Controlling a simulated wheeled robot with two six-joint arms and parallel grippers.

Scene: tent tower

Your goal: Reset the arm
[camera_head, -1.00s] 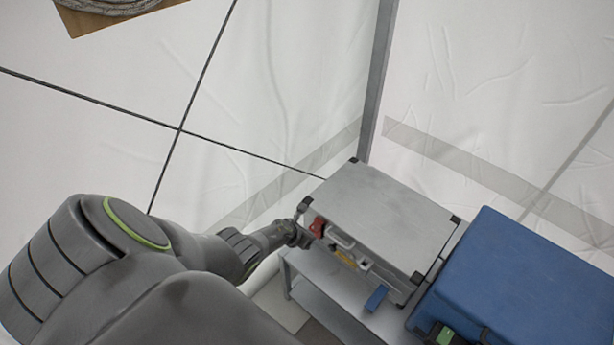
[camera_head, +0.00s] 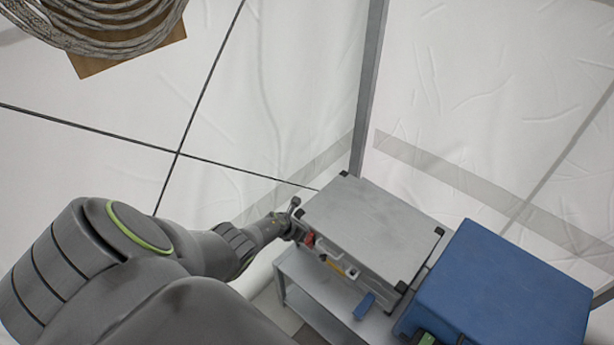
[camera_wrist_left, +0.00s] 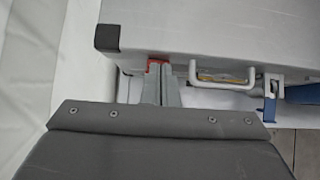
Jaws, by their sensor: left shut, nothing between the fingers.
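My left arm comes in from the left in the head view. Its gripper (camera_head: 297,222) is at the left front corner of a grey metal case (camera_head: 370,232), close to a red latch (camera_head: 309,240). In the left wrist view the gripper's fingers (camera_wrist_left: 160,88) are together with nothing between them. They point at the case's front edge beside the red latch (camera_wrist_left: 157,61); I cannot tell whether they touch it. The case's lid is down. My right gripper is in neither view.
The grey case stands on a metal shelf (camera_head: 305,285). A blue latch (camera_head: 364,305) hangs from its front. A blue box (camera_head: 505,285) stands close on the right. A coiled cable (camera_head: 100,30) is at the upper left. White tent walls stand behind.

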